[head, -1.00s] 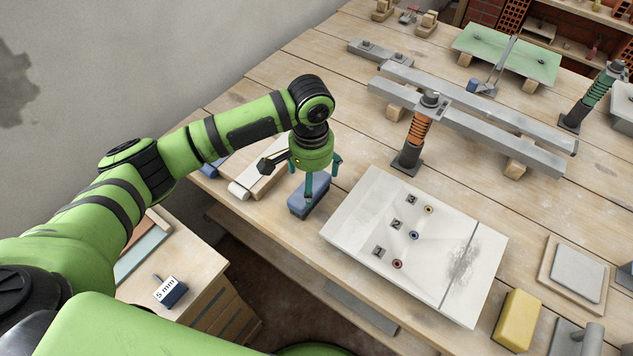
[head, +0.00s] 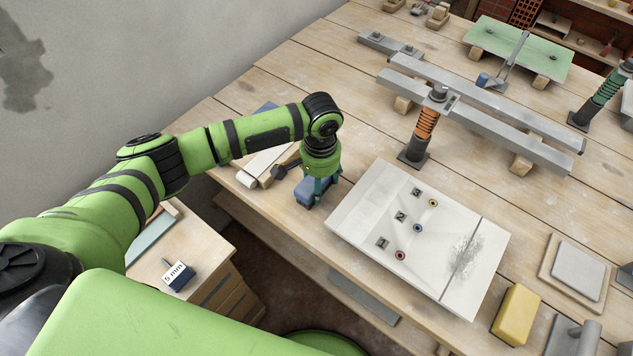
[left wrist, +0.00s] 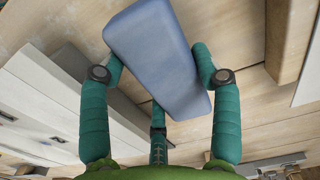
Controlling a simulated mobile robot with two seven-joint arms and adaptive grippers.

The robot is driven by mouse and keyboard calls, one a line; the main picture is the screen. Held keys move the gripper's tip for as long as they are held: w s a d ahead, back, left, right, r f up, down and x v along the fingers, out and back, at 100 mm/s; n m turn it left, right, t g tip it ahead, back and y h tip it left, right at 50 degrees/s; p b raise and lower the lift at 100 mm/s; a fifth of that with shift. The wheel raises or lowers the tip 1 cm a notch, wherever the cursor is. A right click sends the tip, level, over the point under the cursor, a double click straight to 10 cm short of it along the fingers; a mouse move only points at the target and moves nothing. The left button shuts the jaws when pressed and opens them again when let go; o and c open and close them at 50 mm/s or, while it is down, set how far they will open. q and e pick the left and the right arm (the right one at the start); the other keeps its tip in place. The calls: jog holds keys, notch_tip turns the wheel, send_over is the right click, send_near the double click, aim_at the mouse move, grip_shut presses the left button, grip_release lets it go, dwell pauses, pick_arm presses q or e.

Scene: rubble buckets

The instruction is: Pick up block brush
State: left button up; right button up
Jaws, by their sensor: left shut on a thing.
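The block brush, a blue-grey block (head: 306,197), is at the left front edge of the workbench, beside a white-topped wooden block. My left gripper (head: 320,190) reaches down over it from above, shut on it with its teal fingers. In the left wrist view the block (left wrist: 152,42) lies between the fingers, one on each side and a third near its lower end. I cannot tell whether it is lifted off the bench. Its underside is hidden. My right gripper is not in view.
A white board (head: 420,235) with small fittings lies right of the gripper. An orange spring post (head: 424,125) and long grey bars (head: 490,115) stand behind it. A yellow block (head: 515,314) lies at the front right. A lower cabinet with a "5 mm" block (head: 178,276) is at the left.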

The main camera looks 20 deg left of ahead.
aim_at(323, 180)
pick_arm(q)
jog(key=shift+r, duration=0.35)
jog(key=r, duration=0.1)
jog(key=r+b, duration=0.1)
jog(key=r, duration=0.1)
jog(key=shift+d+r, duration=0.3)
jog(key=shift+d, duration=0.1)
jog(key=d+r, duration=0.2)
jog(key=d, duration=0.1)
jog(key=s+d+r+b, duration=0.1)
jog(key=d+r, duration=0.1)
jog(key=d, duration=0.2)
jog(key=d+r+b, duration=0.1)
jog(key=d+r, duration=0.1)
jog(key=d, duration=0.2)
jog(key=shift+s+r, duration=0.25)
jog(key=shift+r, duration=0.1)
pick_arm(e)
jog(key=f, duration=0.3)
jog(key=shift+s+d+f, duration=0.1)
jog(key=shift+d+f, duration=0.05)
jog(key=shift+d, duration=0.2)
pick_arm(q)
jog(key=o, duration=0.5)
jog(key=shift+a, duration=0.1)
jog(key=c, duration=0.5)
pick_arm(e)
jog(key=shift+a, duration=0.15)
